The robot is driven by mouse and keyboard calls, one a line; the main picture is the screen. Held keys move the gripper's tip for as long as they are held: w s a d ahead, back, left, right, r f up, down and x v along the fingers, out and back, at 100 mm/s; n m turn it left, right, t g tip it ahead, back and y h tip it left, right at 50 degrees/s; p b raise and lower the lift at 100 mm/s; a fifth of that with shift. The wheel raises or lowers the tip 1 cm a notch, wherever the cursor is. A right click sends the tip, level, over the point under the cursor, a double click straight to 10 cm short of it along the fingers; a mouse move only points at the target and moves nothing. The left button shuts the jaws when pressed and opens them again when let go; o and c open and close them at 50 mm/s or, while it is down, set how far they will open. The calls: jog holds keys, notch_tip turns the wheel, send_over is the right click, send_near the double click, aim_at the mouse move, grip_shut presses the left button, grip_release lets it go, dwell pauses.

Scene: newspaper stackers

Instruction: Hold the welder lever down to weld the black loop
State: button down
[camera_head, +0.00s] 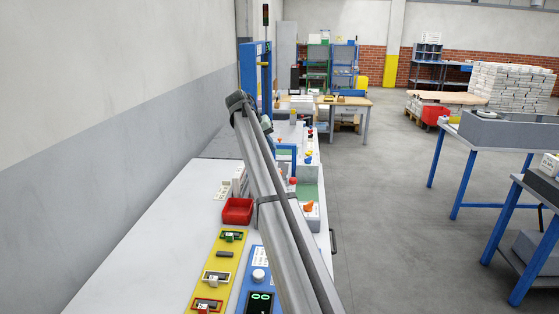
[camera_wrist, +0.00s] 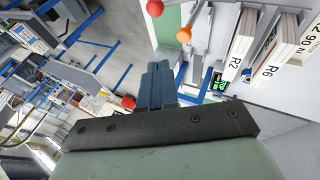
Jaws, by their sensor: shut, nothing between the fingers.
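My gripper (camera_wrist: 158,82) is shut and empty in the wrist view, its dark blue fingers together. A red ball knob (camera_wrist: 154,8) and an orange knob (camera_wrist: 184,35) lie just beyond the fingertips in that view, apart from them. In the head view a red knob (camera_head: 292,181) and an orange knob (camera_head: 308,206) stand just right of my arm, by a green surface (camera_head: 307,194). I cannot tell which knob belongs to the welder lever. I cannot make out the black loop. My arm hides part of the bench in the head view.
A red bin (camera_head: 237,211) sits on the white bench (camera_head: 145,235) left of my arm. A yellow panel (camera_head: 226,245) and a blue panel (camera_head: 250,270) lie nearer. Labelled paper stacks (camera_wrist: 246,44) show at right in the wrist view. The aisle floor (camera_head: 385,220) is clear.

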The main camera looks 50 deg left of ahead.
jog(key=shift+s+d+f+x, duration=0.15)
jog(key=shift+s+d+x, duration=0.2)
jog(key=shift+x, duration=1.7)
jog(key=shift+s+d+f+x, duration=0.2)
jog(key=shift+d+x, duration=0.2)
jog(key=shift+x, duration=1.65)
jog(key=shift+s+d+f+x, duration=0.1)
jog(key=shift+s+d+x, duration=0.25)
jog(key=shift+x, duration=1.7)
jog(key=shift+w+d, duration=0.15)
